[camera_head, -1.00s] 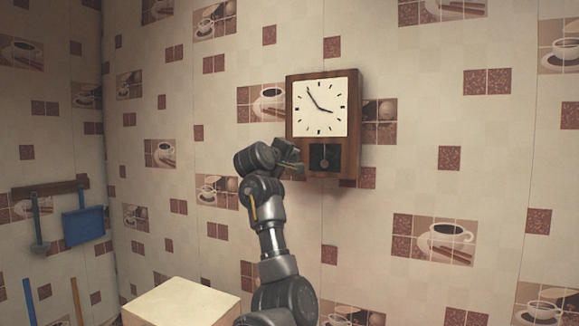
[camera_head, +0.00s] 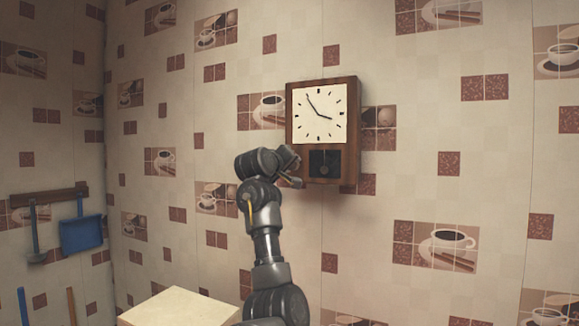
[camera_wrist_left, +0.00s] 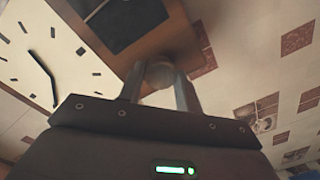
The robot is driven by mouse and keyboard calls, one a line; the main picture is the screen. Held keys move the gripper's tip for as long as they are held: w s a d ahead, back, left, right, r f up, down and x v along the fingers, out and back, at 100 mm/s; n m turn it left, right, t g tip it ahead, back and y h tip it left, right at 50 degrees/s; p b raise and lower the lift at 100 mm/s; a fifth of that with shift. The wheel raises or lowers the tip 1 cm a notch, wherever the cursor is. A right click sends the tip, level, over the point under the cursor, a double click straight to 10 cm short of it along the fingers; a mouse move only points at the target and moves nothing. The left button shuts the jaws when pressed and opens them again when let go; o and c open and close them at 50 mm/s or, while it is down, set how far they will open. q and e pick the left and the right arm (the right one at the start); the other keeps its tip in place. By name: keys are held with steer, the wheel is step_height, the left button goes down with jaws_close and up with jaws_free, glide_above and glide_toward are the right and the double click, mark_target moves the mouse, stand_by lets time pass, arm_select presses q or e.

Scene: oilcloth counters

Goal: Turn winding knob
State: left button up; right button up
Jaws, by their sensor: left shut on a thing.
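The wooden wall clock (camera_head: 350,125) hangs on the tiled wall, with a white face and a dark pendulum window (camera_head: 324,163) below it. My left gripper (camera_head: 294,172) is at the clock's lower left side in the head view. In the left wrist view the winding knob (camera_wrist_left: 159,74), pale and rounded, sits against the wooden case, between the two fingers of my left gripper (camera_wrist_left: 158,92). The fingers are shut on it. In the head view the knob is hidden behind the gripper. The right gripper is in neither view.
A pale box-like top (camera_head: 180,308) stands below, left of my arm. A wooden rack (camera_head: 50,194) with a blue dustpan (camera_head: 81,234) hangs on the left wall. The wall around the clock is otherwise flat and free.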

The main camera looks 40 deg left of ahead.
arm_select(q)
steer(key=shift+f, duration=0.1)
steer(key=o, duration=1)
steer(key=b+v, duration=0.4)
steer(key=v, duration=0.6)
steer(key=shift+s, duration=0.4)
